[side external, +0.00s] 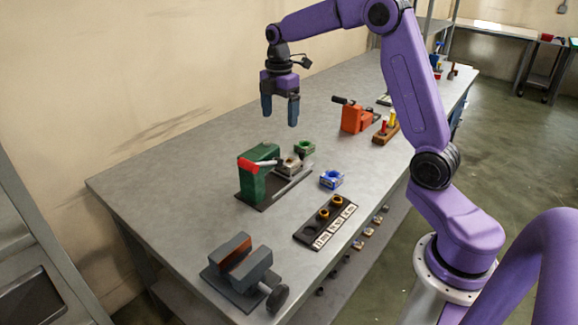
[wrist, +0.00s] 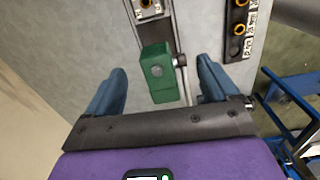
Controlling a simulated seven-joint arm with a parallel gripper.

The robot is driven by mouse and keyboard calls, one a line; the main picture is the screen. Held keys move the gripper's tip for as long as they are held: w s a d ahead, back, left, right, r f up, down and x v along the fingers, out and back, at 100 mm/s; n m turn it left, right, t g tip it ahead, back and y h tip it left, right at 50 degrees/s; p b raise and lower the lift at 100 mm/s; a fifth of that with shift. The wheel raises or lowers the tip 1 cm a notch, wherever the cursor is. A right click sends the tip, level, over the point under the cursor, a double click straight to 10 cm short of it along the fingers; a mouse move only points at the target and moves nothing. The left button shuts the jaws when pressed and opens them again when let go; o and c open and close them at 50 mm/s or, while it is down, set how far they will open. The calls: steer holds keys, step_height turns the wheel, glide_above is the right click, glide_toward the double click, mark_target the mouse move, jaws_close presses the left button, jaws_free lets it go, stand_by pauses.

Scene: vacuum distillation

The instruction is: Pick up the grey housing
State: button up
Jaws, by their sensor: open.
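The grey housing (side external: 290,163) is a small block with a round opening. It sits at the right side of the green press (side external: 257,172), by the press's metal rail. In the wrist view, a small greyish block with a gold-coloured ring (wrist: 150,9) is cut by the top edge and looks like this housing. My gripper (side external: 280,109) hangs high above the table, behind the press in the side view, with its fingers pointing down. The blue fingers are spread and empty. In the wrist view my gripper (wrist: 162,70) has the green press top between and beyond its fingers.
A green housing (side external: 305,147) stands close behind the grey one, and a blue housing (side external: 331,179) lies to its right. A black labelled strip (side external: 314,236) holds orange rings. A vise (side external: 240,271) stands in front, and an orange tool (side external: 354,118) behind. The table's left part is clear.

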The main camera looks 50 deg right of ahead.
steer(key=w+d, duration=0.2)
steer(key=d, duration=0.4)
glide_above(289, 160)
steer(key=shift+n, duration=0.3)
step_height(289, 160, down, 12)
steer(key=shift+w+f, duration=0.15)
steer(key=shift+f, duration=0.1)
steer(key=shift+s+f, duration=0.2)
steer(key=shift+f, duration=2.55)
steer(key=c, duration=1.4)
steer(key=shift+o, duration=0.2)
steer(key=shift+r, duration=0.1)
